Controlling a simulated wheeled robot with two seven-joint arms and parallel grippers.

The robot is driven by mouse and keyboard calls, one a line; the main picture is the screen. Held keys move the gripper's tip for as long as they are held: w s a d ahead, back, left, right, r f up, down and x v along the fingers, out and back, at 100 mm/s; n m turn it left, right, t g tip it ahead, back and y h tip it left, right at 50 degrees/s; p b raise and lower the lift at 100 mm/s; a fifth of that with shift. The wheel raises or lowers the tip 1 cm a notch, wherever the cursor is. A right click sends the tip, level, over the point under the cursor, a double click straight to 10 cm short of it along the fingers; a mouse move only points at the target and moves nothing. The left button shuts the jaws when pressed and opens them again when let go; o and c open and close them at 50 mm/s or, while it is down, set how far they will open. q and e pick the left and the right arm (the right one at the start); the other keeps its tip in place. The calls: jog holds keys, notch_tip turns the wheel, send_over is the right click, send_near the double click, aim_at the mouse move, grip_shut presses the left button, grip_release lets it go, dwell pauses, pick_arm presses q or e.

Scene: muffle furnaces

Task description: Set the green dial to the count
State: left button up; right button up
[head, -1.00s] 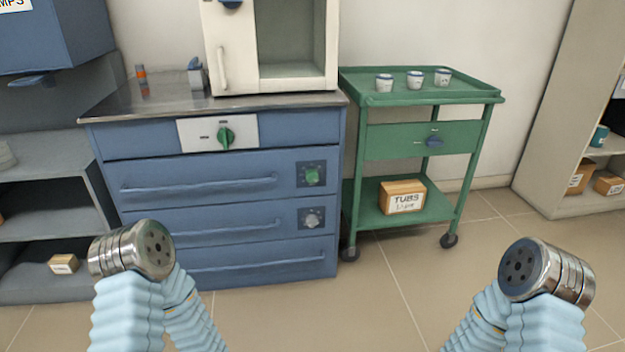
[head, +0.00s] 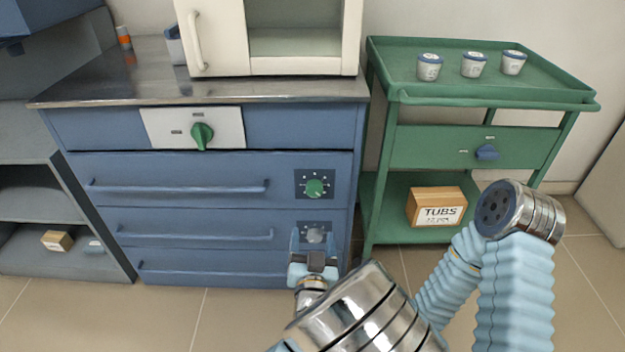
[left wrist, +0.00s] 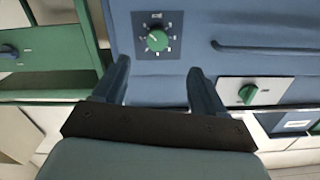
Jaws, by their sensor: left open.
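The green dial (head: 314,188) sits on a dark marked panel at the right of the blue cabinet's upper wide drawer. It also shows in the left wrist view (left wrist: 157,40), ringed by small pale marks too small to read. My left gripper (head: 313,247) is open and empty, below the green dial and in front of the grey dial (head: 314,235), which it partly covers. In the left wrist view the dial appears beyond the open fingers (left wrist: 160,72), apart from them. Three white tubs with blue rims (head: 474,65) stand on the green cart's top tray. My right gripper is out of view.
A larger green knob (head: 202,135) is on a white plate above, at left. The green cart (head: 500,97) stands right of the cabinet, with a blue knob (head: 487,152) and a TUBS box (head: 437,208). A white furnace (head: 215,35) stands on the worktop.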

aim_at(314, 191)
pick_arm(q)
jog(key=w, duration=0.4)
jog(key=w+p, duration=0.1)
jog(key=w, duration=0.4)
jog(key=w+r, duration=0.1)
jog(key=w, duration=0.4)
jog(key=shift+d, duration=0.2)
jog(key=c, duration=1.1)
jog(key=shift+o, duration=0.2)
jog(key=shift+f+n+b, duration=0.25)
jog(key=shift+n+b, duration=0.15)
jog(key=shift+b, duration=0.25)
jog(key=n+b, duration=0.6)
jog(key=b, duration=0.3)
jog(key=shift+f, duration=0.1)
jog(key=shift+r+n+b, duration=0.25)
jog(key=shift+n+b, duration=0.85)
jog(key=shift+b, duration=0.25)
